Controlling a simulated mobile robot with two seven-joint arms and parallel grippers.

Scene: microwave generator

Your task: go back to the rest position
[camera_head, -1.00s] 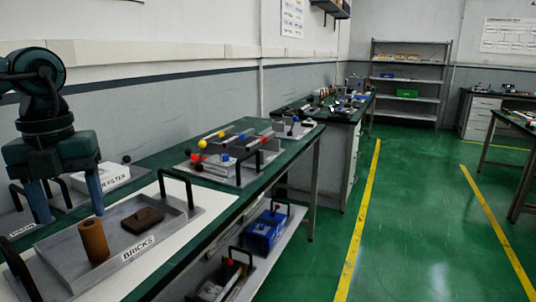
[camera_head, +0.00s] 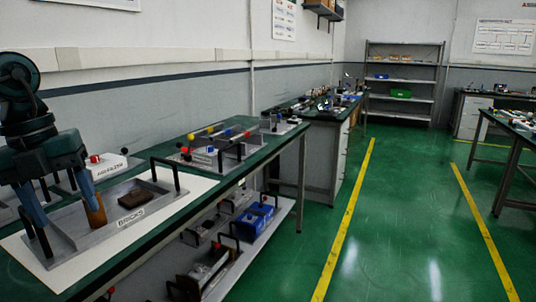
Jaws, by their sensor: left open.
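My left gripper (camera_head: 66,208) comes in from the left edge, pointing down with its two blue fingers apart. It hangs at the left end of a grey tray labelled BRICKS (camera_head: 170,208). An upright brown brick (camera_head: 95,209) stands in the tray. The right finger overlaps its upper left side in the picture; I cannot tell whether they touch. A flat dark brown brick (camera_head: 134,200) lies farther right in the tray. My right gripper is not in view.
The green bench (camera_head: 240,167) carries another tray with coloured knobs (camera_head: 215,152) and a white box with a red knob (camera_head: 105,165). The lower shelf holds a blue box (camera_head: 254,218). A wall runs behind the bench. The green floor (camera_head: 400,220) to the right is clear.

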